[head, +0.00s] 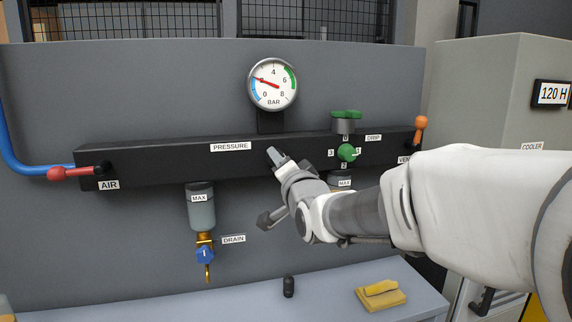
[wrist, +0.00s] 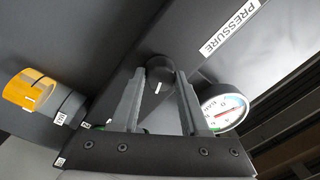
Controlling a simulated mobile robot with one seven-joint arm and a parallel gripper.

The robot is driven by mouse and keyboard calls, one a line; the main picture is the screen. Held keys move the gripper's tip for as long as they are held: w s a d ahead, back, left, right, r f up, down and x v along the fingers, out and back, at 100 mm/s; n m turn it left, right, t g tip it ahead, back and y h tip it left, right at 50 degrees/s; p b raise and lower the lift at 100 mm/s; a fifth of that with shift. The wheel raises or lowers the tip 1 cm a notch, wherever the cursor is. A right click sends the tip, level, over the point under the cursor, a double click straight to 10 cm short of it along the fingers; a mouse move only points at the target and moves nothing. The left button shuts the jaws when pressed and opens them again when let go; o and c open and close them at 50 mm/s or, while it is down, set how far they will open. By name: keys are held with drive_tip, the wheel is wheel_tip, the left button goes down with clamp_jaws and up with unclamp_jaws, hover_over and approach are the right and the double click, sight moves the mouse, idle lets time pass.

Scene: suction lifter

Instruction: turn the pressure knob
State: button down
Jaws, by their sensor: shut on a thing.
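The dark round pressure knob (wrist: 158,66) sits on the black manifold, near the PRESSURE label (head: 230,147). In the wrist view it lies between the tips of my gripper (wrist: 160,78), which is shut on it. In the head view my gripper (head: 277,158) reaches the front of the black manifold (head: 140,160) just right of the label, and the knob is hidden there. The pressure gauge (head: 272,84) stands above; its red needle points to the upper left, at about 2 bar. The gauge also shows in the wrist view (wrist: 222,108).
A red AIR lever (head: 72,173) is at left, an orange VENT lever (head: 420,126) at right. A green DRIP dial (head: 347,153) is close right of my gripper. A bowl with a blue drain valve (head: 205,254) hangs below. A yellow cloth (head: 381,295) lies on the bench.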

drive_tip(key=shift+c, duration=2)
unclamp_jaws()
drive_tip(key=shift+s, duration=0.15)
